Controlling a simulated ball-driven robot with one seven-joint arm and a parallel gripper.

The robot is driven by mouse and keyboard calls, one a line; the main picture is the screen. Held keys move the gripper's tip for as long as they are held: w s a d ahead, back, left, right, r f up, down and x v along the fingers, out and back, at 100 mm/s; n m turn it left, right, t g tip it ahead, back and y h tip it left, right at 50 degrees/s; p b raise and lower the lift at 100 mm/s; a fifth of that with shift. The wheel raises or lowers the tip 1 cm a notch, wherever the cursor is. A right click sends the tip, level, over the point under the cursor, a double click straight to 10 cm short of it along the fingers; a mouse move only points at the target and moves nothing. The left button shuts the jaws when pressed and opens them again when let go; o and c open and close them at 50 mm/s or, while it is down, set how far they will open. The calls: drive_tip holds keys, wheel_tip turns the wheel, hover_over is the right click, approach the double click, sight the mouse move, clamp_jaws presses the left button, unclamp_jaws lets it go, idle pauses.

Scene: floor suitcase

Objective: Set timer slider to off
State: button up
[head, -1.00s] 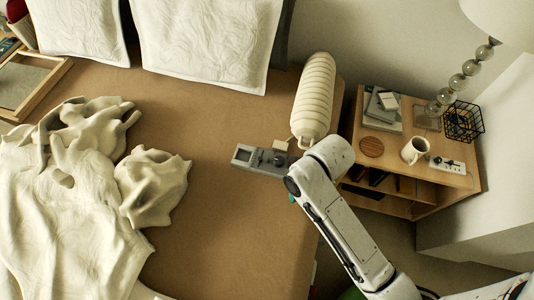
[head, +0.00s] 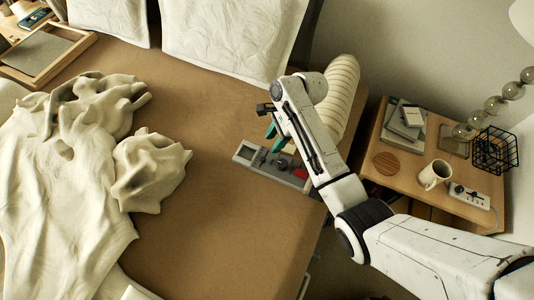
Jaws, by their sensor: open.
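A grey control box (head: 245,153) lies on the brown bed near its right edge. It has a dark knob at its left part and a red part (head: 299,173) toward its right end. I cannot tell which part is the timer slider or how it is set. My gripper (head: 274,138) is above the far side of the box, with green finger pads apart and nothing seen between them. My arm hides part of the box's right end. I cannot tell whether a finger touches the box.
A ribbed cream bolster (head: 343,92) lies just behind my arm. A wooden nightstand (head: 405,172) stands at the right with a mug (head: 434,174), books and a power strip (head: 469,196). A crumpled cream blanket (head: 60,210) covers the left. Bare bed lies left of the box.

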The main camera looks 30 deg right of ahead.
sight(263, 159)
drive_tip(key=b+x, duration=0.1)
drive_tip(key=x, duration=0.7)
drive_tip(key=shift+f, duration=0.15)
drive_tip(key=shift+c, duration=0.2)
clamp_jaws()
